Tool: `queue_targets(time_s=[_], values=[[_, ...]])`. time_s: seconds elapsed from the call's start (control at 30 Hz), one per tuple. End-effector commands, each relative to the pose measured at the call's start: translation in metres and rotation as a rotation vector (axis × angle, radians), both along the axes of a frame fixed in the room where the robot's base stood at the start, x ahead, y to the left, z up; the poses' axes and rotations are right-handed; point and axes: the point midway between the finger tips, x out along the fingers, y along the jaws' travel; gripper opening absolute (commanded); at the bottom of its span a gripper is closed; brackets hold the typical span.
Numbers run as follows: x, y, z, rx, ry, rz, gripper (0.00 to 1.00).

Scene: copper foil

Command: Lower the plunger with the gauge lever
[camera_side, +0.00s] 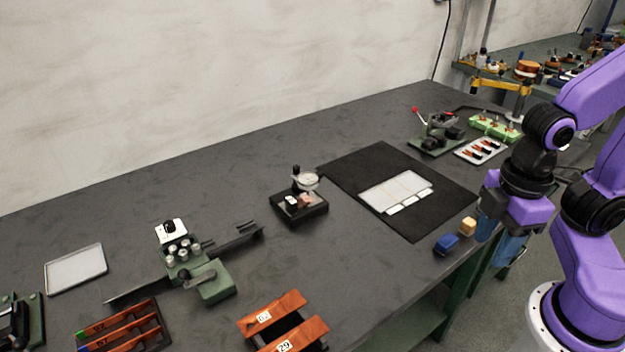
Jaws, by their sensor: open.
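The gauge (305,181) has a round pale dial and stands on a dark square base (300,210) in the middle of the table. A dark knob shows at its top left. A small reddish and white piece (297,202) sits on the base under the dial. The lever and plunger are too small to make out. My gripper (502,232) is at the right, over the table's front right edge, with blue fingers pointing down. It is open and well apart from the gauge. Nothing shows between its fingers.
A black mat (345,170) with white sheets (397,192) lies between the gauge and my gripper. A blue block (446,243) and a tan block (467,226) lie near my gripper. A green fixture (215,282) and copper-coloured strips (272,312) stand left and in front. Bare table surrounds the gauge.

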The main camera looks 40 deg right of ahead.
Motion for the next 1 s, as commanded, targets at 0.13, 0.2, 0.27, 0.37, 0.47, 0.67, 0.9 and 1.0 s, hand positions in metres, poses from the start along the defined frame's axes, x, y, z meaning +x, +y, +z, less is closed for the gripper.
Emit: queue_targets(time_s=[0.13, 0.2, 0.27, 0.37, 0.47, 0.67, 0.9, 1.0], values=[[0.005, 0.005, 0.001, 0.012, 0.003, 0.003, 0.00], [0.013, 0.011, 0.001, 0.028, 0.006, 0.013, 0.00], [0.023, 0.020, 0.002, 0.050, 0.005, 0.024, 0.00], [0.050, 0.035, 0.003, 0.098, -0.001, 0.050, 0.00], [0.084, 0.049, 0.003, 0.151, -0.026, 0.079, 0.00], [0.165, 0.058, 0.000, 0.234, -0.118, 0.129, 0.00], [0.270, 0.030, -0.011, 0.265, -0.281, 0.179, 0.00], [0.308, 0.009, -0.016, 0.253, -0.349, 0.194, 0.00]])
